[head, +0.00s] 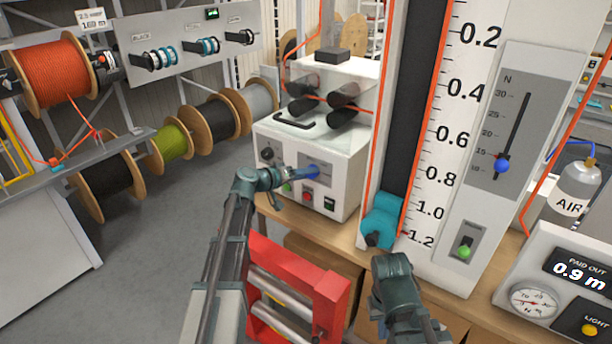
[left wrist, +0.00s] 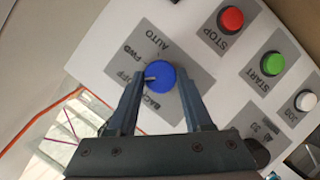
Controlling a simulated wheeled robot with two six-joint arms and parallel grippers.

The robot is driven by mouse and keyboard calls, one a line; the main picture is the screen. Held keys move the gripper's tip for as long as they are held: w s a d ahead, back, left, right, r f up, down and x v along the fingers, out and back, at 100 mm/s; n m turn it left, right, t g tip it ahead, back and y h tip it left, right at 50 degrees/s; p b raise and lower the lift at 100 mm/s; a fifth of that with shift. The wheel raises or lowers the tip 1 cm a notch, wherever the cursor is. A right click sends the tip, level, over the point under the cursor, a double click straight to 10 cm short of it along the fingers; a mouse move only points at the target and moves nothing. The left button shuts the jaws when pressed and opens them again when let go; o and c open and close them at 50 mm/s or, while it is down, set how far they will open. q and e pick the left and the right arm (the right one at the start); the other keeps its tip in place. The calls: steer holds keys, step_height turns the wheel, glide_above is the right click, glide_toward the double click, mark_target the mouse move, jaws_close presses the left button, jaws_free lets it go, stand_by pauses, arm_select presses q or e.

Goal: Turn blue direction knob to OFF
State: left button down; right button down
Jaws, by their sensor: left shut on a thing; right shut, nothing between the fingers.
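The blue direction knob (left wrist: 162,76) sits on a grey label plate on the white machine's front; part of it shows as blue in the head view (head: 314,171). Its pale mark points left in the left wrist view, toward the OFF lettering, with FWD, AUTO and BACK around it. BACK is partly covered by my gripper. My left gripper (left wrist: 160,88) has one finger on each side of the knob and is shut on it. In the head view my left gripper (head: 285,176) reaches the panel from the left. My right gripper (head: 373,239) is shut and empty, by a teal block.
Red STOP (left wrist: 231,19), green START (left wrist: 272,64) and white JOG (left wrist: 306,101) buttons lie beside the knob. The teal block (head: 384,210) stands at the foot of the tall scale (head: 447,150). A red frame (head: 327,290) stands below the bench. Cable reels fill the left.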

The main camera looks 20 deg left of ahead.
stand_by(0.4)
arm_select(q)
steer(key=shift+c, duration=1.6)
jaws_free()
steer(key=p+v, duration=0.4)
steer(key=v, duration=1)
steer(key=shift+w+d, duration=0.1)
